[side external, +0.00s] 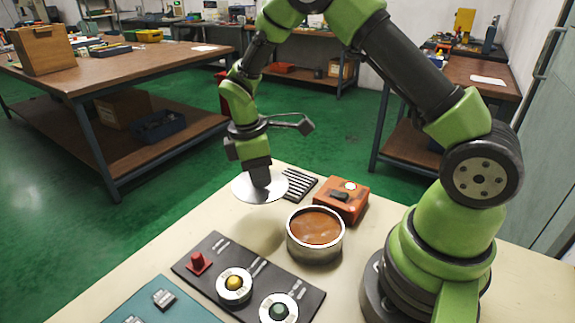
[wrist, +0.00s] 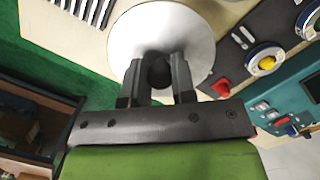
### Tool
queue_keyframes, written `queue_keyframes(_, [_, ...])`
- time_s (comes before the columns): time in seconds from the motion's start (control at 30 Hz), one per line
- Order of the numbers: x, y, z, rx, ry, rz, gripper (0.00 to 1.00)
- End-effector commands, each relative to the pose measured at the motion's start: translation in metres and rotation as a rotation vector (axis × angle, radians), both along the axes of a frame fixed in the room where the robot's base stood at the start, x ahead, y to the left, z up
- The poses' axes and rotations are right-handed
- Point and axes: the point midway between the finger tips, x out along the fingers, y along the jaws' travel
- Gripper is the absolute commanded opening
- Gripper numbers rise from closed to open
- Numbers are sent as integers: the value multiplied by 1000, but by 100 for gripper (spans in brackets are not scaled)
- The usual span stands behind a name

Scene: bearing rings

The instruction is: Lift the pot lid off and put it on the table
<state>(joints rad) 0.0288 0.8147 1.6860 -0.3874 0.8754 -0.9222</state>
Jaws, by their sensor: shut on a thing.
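The pot lid (side external: 240,187) is a shiny round metal disc, held in the air to the left of the pot near the table's far left edge. It also shows in the wrist view (wrist: 125,42), with a dark knob in its middle. My gripper (side external: 261,180) is shut on the knob; in the wrist view the two fingers (wrist: 159,75) stand on either side of it. The pot (side external: 315,250) is a round metal pot, open, with orange-brown contents, standing on the cream table (side external: 180,237). The lid is apart from the pot.
A black striped grate (side external: 297,184) and an orange box with a dark handle (side external: 342,200) lie behind the pot. A dark panel (side external: 215,255) with a red knob and round dials lies in front, beside a teal panel (side external: 165,305). Bare table lies left of the pot.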

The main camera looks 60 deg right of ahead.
Motion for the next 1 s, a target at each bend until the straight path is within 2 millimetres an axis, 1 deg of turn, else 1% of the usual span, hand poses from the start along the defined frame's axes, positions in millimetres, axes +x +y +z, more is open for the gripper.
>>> queue_keyframes(0.03, [6, 0, -6, 1, 1, 0, 0])
queue_keyframes(0.1, [12, 0, -11, 1, 1, 0, 0])
queue_keyframes(0.2, [15, 1, -17, 1, 1, 0, 0])
queue_keyframes(0.5, [15, 0, -44, -1, -1, 0, 0])
queue_keyframes(0.6, [15, 0, -50, -1, -1, -2, 0])
queue_keyframes(0.7, [15, 0, -53, -2, -3, -2, 0])
queue_keyframes(1.0, [15, 0, -53, -1, -4, -2, 0])
